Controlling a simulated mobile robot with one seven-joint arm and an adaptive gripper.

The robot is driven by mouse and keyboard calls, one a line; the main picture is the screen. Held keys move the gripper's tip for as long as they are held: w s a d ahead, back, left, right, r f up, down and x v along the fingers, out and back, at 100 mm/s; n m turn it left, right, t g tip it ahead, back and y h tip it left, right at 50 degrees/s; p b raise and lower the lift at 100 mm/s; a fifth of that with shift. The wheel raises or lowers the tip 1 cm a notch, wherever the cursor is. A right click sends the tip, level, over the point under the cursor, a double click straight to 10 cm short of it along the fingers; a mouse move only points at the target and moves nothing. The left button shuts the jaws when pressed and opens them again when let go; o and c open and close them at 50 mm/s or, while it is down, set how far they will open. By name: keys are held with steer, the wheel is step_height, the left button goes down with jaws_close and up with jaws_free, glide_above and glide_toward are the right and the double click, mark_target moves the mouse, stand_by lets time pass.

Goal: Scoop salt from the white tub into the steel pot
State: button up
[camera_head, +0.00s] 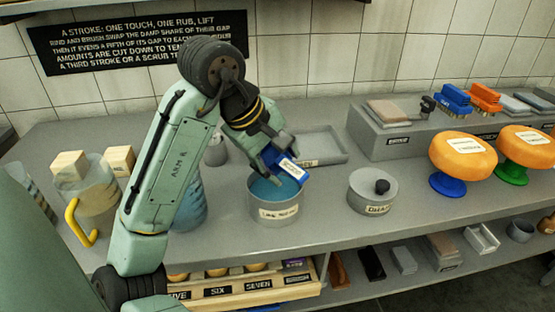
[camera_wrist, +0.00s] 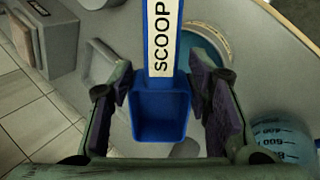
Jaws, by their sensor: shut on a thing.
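My gripper (camera_head: 272,158) is shut on a blue scoop (camera_head: 290,166) and holds it tilted above the steel pot. In the wrist view the scoop's bowl (camera_wrist: 160,122) sits between the two dark finger pads, and its handle bears a white SCOOP label. The bowl looks empty there. The steel pot (camera_head: 262,211) is open, holds blue liquid, and has a label on its front. It also shows in the wrist view (camera_wrist: 226,66), partly behind the scoop. I cannot pick out a white tub in either view.
A blue graduated vessel (camera_head: 192,205) stands left of the pot, partly behind my arm. Two orange cheese wheels (camera_head: 463,152) (camera_head: 526,142) rest on stands at right. Bench room lies between the pots.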

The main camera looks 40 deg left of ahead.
steer(key=g, duration=0.2)
steer(key=w+g, duration=0.1)
steer(key=g+y, duration=0.1)
steer(key=g, duration=0.1)
steer(key=shift+w+d+r+g, duration=0.15)
steer(key=shift+w+r+g, duration=0.05)
steer(key=shift+w+g, duration=0.1)
steer(key=shift+s, duration=0.1)
stand_by(0.7)
